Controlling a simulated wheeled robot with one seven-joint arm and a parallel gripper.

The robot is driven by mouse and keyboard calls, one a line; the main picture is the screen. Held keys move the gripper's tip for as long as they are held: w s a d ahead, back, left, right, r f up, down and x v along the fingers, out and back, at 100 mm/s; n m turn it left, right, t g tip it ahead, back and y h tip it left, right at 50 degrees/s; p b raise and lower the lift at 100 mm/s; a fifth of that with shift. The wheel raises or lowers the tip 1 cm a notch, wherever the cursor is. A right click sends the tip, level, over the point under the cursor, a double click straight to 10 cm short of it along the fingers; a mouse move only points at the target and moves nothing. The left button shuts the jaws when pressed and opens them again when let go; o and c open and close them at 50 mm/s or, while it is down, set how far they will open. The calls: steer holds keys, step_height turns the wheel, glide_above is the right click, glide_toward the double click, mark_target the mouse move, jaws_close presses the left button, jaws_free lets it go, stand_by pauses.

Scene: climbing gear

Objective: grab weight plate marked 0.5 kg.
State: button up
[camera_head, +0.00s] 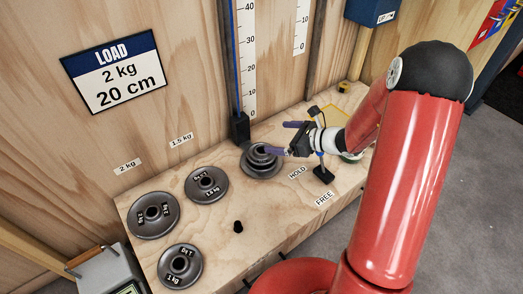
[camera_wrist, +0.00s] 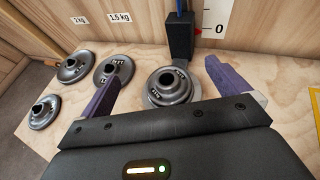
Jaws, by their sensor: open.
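A stack of dark grey round plates (camera_head: 264,168) stands on the wooden bench, with a smaller plate (camera_head: 262,153) on top. The stack also shows in the wrist view (camera_wrist: 168,99), where the small top plate (camera_wrist: 166,80) bears a label too small to read. I cannot read 0.5 kg on any plate. My gripper (camera_head: 277,138) is open and empty, just above and beside the stack in the head view. In the wrist view, its purple fingers (camera_wrist: 168,84) are wide apart, with the stack showing between them.
Loose plates marked 2 kg (camera_head: 138,226), 1.5 kg (camera_head: 192,187) and 1 kg (camera_head: 168,280) lie left of the stack. A black peg (camera_head: 238,227) stands in front. A ruler post with a black block (camera_head: 240,128) rises behind the stack. HOLD and FREE labels lie right.

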steer(key=b, duration=0.1)
glide_toward(262, 150)
steer(key=x, duration=0.2)
steer(key=shift+w+a+f, duration=0.15)
steer(key=shift+w+f, duration=0.05)
steer(key=shift+w+a+f, duration=0.1)
steer(key=shift+a+f, duration=0.05)
steer(key=shift+f, duration=0.15)
steer(key=shift+x, duration=3.5)
steer(key=c, duration=1.1)
steer(key=shift+r, duration=0.1)
steer(key=shift+c, duration=0.3)
steer(key=shift+r, duration=0.15)
